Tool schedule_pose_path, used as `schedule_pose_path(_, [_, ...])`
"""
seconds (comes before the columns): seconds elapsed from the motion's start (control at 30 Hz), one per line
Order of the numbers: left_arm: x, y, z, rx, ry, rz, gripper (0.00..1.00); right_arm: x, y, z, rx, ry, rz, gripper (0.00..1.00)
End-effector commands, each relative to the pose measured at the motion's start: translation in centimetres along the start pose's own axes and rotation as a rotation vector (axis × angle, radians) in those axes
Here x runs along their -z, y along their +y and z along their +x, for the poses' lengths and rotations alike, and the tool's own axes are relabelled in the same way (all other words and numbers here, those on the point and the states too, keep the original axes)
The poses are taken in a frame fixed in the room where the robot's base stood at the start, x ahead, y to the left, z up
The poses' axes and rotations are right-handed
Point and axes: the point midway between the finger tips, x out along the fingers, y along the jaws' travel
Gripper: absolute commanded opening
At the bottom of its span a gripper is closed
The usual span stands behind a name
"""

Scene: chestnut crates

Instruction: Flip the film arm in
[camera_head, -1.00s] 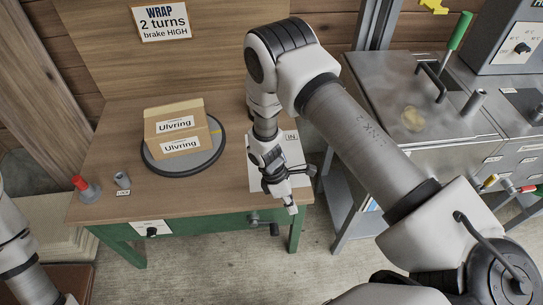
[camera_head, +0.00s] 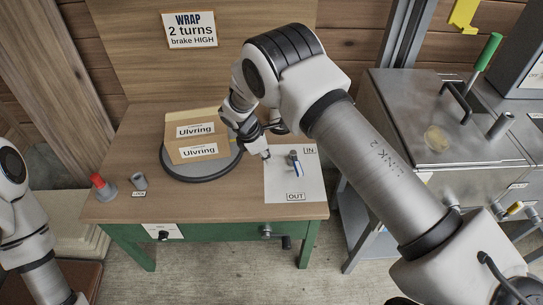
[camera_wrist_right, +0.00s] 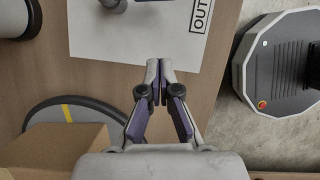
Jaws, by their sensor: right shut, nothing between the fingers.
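A white plate (camera_head: 278,184) marked IN at its back and OUT at its front lies on the right of the wooden table. A small grey post with a short lever (camera_head: 293,160), seemingly the film arm, stands on it; which mark it points to is unclear. Part of this fitting (camera_wrist_right: 115,4) shows at the top of the wrist view, cut off. My right gripper (camera_head: 266,155) is shut and empty at the plate's left back edge, apart from the post. Its closed fingertips (camera_wrist_right: 159,70) show near the plate's edge in the wrist view. My left gripper is out of view.
A carton labelled Ulvring (camera_head: 198,138) stands on a round dark turntable (camera_head: 203,178) just left of my right gripper. A red-topped knob (camera_head: 102,187) and a grey cylinder (camera_head: 139,181) stand at the table's front left. A metal bench (camera_head: 400,105) stands right.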

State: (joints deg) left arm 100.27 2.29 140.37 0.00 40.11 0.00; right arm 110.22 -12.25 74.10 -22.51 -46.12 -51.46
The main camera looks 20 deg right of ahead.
Motion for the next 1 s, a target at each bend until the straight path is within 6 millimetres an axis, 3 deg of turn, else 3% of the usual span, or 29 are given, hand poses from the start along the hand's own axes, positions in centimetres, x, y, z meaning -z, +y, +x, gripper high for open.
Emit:
schedule_pose_path(0.3, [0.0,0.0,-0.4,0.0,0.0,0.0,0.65,0.0,-0.1,7.1,0.004,0.0,0.001,0.0])
schedule_pose_path(0.53, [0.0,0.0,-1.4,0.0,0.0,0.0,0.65,-3.4,0.0,8.1,0.001,-0.001,0.001,0.0])
schedule_pose_path(1.0, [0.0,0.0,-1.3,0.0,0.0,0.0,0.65,-3.8,0.0,8.4,-0.001,-0.001,-0.002,0.0])
